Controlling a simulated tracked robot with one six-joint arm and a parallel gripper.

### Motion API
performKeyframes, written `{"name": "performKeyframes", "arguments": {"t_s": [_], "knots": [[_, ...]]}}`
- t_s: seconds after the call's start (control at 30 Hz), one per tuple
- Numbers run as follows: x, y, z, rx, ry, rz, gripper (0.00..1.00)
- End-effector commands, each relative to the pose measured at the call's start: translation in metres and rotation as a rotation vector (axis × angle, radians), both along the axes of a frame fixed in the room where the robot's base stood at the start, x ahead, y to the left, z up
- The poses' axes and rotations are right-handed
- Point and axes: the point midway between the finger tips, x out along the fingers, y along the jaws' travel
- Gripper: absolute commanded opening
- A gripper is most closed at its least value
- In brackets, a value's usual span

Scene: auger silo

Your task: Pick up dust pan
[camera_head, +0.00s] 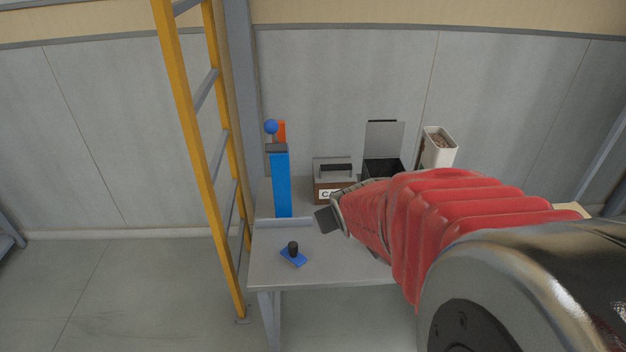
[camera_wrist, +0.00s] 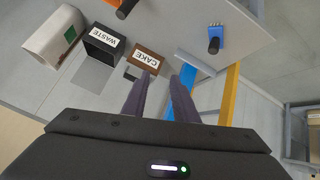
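No thing is plainly a dust pan. In the wrist view an orange piece with a black handle (camera_wrist: 122,9) lies on the table, cut off by the top edge; it may be the pan. My arm seems to hide it in the head view. A small blue tool with an upright black handle (camera_head: 293,255) lies near the table's front left; it also shows in the wrist view (camera_wrist: 214,40), with a pale toothed or bristled edge. My gripper (camera_head: 328,218) hangs above the table, right of the blue tool. In the wrist view its fingers (camera_wrist: 162,80) are apart and empty.
A grey table (camera_head: 318,271) carries a CAKE box (camera_head: 331,170), an open black WASTE box (camera_wrist: 103,43) and a white container (camera_head: 438,147). A tall blue post (camera_head: 281,180) stands at the back left. A yellow ladder (camera_head: 186,130) rises left of the table.

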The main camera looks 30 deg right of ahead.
Motion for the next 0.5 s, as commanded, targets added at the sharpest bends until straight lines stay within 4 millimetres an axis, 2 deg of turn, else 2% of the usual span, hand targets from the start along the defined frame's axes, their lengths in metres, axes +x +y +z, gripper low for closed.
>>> {"name": "performKeyframes", "arguments": {"t_s": [0.03,0.2,0.5], "knots": [[0.001,-0.015,-0.011,-0.007,-0.003,-0.007,0.26],[0.007,-0.052,-0.038,-0.026,-0.043,-0.004,0.26],[0.001,-0.106,-0.090,-0.024,-0.128,0.013,0.26]]}}
